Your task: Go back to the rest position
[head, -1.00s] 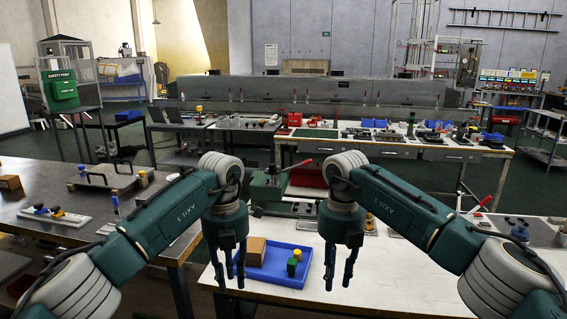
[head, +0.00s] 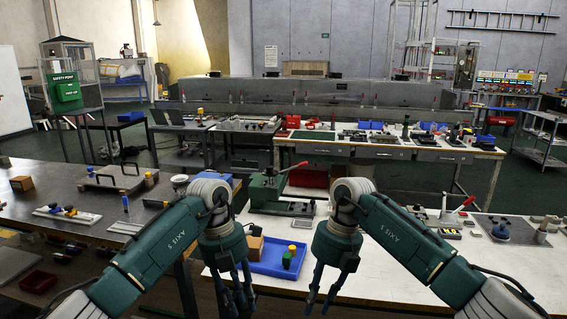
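My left gripper (head: 237,298) hangs pointing down in front of the blue tray (head: 272,268), at its left side. Its fingers are apart, and I see nothing between them. My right gripper (head: 320,303) hangs pointing down over the white table (head: 400,270), to the right of the tray. Its fingers are apart and empty. The tray holds a cardboard-brown box (head: 255,247) at the left and a green and yellow part (head: 289,257) at the right. My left wrist covers part of the tray and the box.
A green press with a red lever (head: 268,189) stands behind the tray. A dark metal table (head: 60,195) with several fixtures lies to the left. Small parts and a red-handled tool (head: 463,204) lie at the right of the white table. The table's middle front is clear.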

